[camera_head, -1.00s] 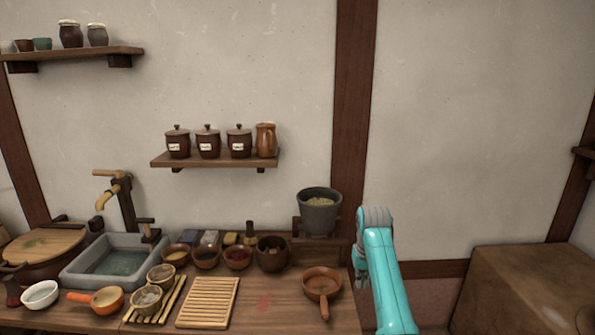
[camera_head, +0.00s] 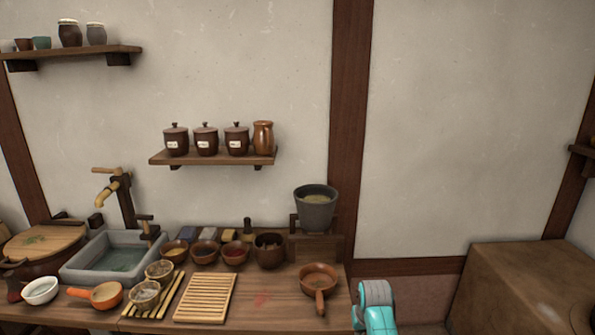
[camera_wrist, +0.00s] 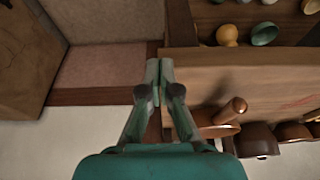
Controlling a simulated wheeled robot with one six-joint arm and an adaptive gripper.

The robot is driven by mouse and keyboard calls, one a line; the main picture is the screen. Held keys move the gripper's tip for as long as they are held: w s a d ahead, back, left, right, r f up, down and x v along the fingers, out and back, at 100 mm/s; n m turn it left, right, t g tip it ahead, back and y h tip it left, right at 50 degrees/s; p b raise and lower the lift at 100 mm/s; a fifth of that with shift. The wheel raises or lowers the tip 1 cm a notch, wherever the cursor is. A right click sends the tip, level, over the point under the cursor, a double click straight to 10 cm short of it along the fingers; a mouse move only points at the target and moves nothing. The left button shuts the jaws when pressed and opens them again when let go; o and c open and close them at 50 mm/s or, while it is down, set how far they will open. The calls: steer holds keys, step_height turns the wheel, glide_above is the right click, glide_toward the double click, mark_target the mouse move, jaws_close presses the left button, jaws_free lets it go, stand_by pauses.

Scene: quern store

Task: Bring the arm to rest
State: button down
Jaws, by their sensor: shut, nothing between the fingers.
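My gripper (camera_wrist: 159,72) shows in the wrist view with its two fingers together and nothing between them. It is beside the end of the wooden counter (camera_wrist: 270,75), over the gap by the wall; I cannot tell whether it touches the counter. In the head view only a teal part of my arm shows at the bottom, right of the counter (camera_head: 262,316); the gripper itself is out of that view.
A brown pan (camera_head: 318,282) sits near the counter's right end, with a grey pot (camera_head: 315,212) on a stand behind it. A slatted board (camera_head: 205,298), bowls and a stone sink (camera_head: 75,272) lie further left. A large brown block (camera_head: 520,285) stands at the right.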

steer(key=s+f+t, duration=0.4)
steer(key=s+f, duration=1.3)
steer(key=s, duration=0.4)
steer(key=s+t, duration=0.1)
steer(key=s, duration=1)
steer(key=s+r+t, duration=0.2)
steer(key=s+r, duration=0.3)
steer(key=s, duration=0.4)
steer(key=s+r+t, duration=0.1)
steer(key=s+r, duration=0.3)
steer(key=s, duration=0.5)
steer(key=s+r+t, duration=0.1)
steer(key=s+r, duration=0.4)
steer(key=r, duration=0.4)
steer(key=s+r+t, duration=0.2)
steer(key=s+r, duration=0.4)
steer(key=r, duration=0.3)
steer(key=shift+s+r, duration=0.3)
